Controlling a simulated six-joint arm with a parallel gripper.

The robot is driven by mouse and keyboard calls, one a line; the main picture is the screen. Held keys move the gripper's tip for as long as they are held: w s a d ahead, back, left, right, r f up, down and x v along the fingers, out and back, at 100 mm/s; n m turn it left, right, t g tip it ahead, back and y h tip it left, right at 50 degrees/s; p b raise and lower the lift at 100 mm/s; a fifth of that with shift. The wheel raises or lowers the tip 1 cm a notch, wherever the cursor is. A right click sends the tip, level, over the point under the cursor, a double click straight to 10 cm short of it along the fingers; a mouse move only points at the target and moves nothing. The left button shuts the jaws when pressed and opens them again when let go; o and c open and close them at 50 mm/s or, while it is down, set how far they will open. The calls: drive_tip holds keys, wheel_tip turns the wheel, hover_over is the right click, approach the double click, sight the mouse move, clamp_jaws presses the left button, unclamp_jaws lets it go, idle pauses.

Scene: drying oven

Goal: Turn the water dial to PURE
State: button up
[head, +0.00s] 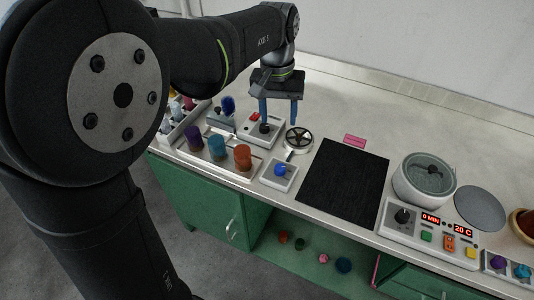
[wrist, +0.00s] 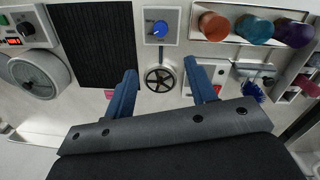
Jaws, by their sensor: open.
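The blue dial (head: 280,170) sits on a small square white plate (head: 281,183) near the front edge of the bench. In the wrist view the blue dial (wrist: 158,28) is at the top centre, with small printing on its plate too small to read. I cannot tell which way the dial points. My gripper (head: 279,116) is open and empty, pointing down above the bench, farther back than the dial. In the wrist view its two blue fingers (wrist: 160,74) are spread apart, with the dial beyond their tips and not touched.
A black handwheel (head: 299,138) stands behind the dial. A box with a red switch (head: 255,117) is at its left, beside a rack of purple, blue and orange capped jars (head: 242,157). A black mat (head: 343,185) lies right; the oven panel (head: 387,215) and pot (head: 425,178) are farther right.

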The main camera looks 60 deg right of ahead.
drive_tip(key=w+d+f+n+g, duration=0.1)
drive_tip(key=w+f+n+g, duration=0.15)
drive_tip(key=w+n, duration=0.45)
drive_tip(key=n, duration=0.5)
approach(280, 167)
drive_tip(key=shift+g+y, duration=0.4)
drive_tip(key=shift+g, duration=0.05)
drive_tip(key=x, duration=0.8)
drive_tip(key=shift+w+d+f, duration=0.25)
drive_tip(key=shift+w+f, duration=0.05)
drive_tip(key=shift+f, duration=0.2)
drive_tip(key=c, duration=1)
